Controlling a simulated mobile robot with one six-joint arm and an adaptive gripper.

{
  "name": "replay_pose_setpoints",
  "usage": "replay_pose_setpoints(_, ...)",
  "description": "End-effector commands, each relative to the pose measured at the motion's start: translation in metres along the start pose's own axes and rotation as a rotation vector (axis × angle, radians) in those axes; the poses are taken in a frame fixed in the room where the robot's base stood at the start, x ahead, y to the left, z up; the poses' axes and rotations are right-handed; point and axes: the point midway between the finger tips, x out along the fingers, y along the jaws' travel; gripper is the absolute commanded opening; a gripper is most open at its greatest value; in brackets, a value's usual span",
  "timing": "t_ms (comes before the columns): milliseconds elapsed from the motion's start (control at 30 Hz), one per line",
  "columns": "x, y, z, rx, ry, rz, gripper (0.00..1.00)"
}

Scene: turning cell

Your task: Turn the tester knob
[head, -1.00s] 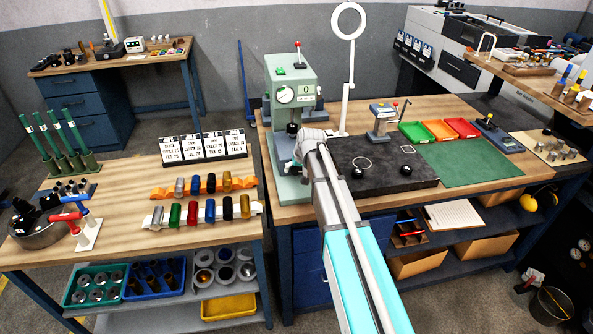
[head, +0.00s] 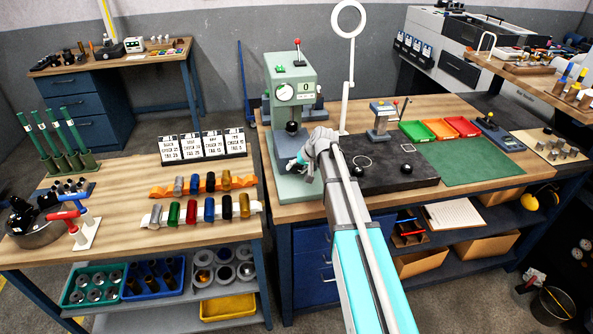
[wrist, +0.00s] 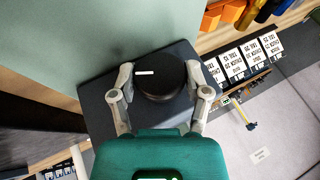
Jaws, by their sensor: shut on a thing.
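The tester (head: 294,80) is a pale green machine with a red-topped lever, a dial and a small display reading 0. It stands at the left end of the right bench. The knob (wrist: 160,88), round and black with a white mark on top, sits against a dark plate in the wrist view. My gripper (wrist: 160,73) has one finger on each side of the knob and is shut on it. In the head view my gripper (head: 296,164) is low at the tester's front, above its base.
A black slab (head: 385,178) with dark balls lies right of the tester, under my arm. A ring lamp (head: 347,60) stands behind. Green and orange trays (head: 440,129) and a green mat (head: 470,165) lie further right. A left bench (head: 130,205) holds coloured cylinders on racks.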

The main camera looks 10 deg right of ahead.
Motion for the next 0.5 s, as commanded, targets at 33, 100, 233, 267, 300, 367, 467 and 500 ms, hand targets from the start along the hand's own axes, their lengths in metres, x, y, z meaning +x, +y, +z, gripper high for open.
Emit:
replay_pose_setpoints(33, 0.0013, 0.0011, 0.0009, 0.006, -0.002, -0.015, 0.14)
replay_pose_setpoints(100, 0.0008, 0.0006, 0.0008, 0.011, -0.002, -0.029, 0.14)
replay_pose_setpoints(233, 0.0001, 0.0000, 0.0006, 0.014, -0.002, -0.037, 0.14)
replay_pose_setpoints(267, 0.0001, -0.0001, 0.0006, 0.014, -0.002, -0.037, 0.14)
replay_pose_setpoints(300, 0.0000, -0.0001, 0.0006, 0.014, -0.002, -0.036, 0.14)
replay_pose_setpoints(367, 0.0000, -0.0001, 0.0006, 0.013, -0.002, -0.036, 0.14)
replay_pose_setpoints(467, 0.0000, 0.0000, 0.0006, 0.013, -0.002, -0.035, 0.67)
replay_pose_setpoints(500, 0.0000, 0.0000, 0.0005, 0.013, -0.002, -0.035, 0.75)
